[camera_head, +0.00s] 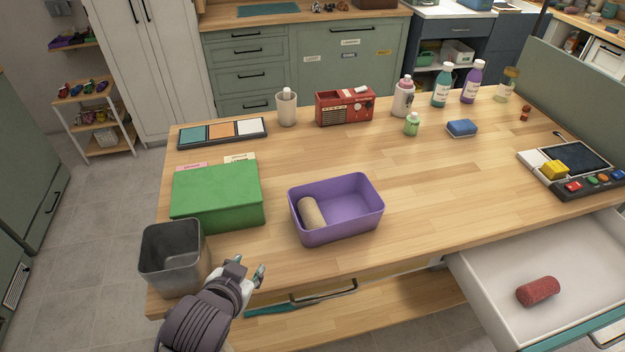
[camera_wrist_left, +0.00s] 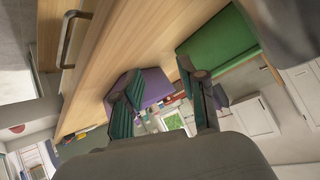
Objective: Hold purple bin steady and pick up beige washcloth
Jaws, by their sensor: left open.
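The purple bin (camera_head: 352,222) stands upright on the wooden table, near the middle of its front part. The beige washcloth (camera_head: 311,213) is rolled up and lies inside the bin at its left end. My left gripper (camera_head: 248,271) is open and empty at the table's front edge, to the left of the bin and in front of it, not touching it. In the left wrist view the purple bin (camera_wrist_left: 153,86) shows beyond the open fingers of the left gripper (camera_wrist_left: 160,92); the washcloth is not visible there. My right gripper is not in view.
A grey metal container (camera_head: 172,258) stands close to my left gripper. A green box (camera_head: 217,195) is behind it. At the right, an open drawer (camera_head: 484,270) holds a red rolled cloth (camera_head: 538,291). The tabletop (camera_head: 440,190) right of the bin is clear.

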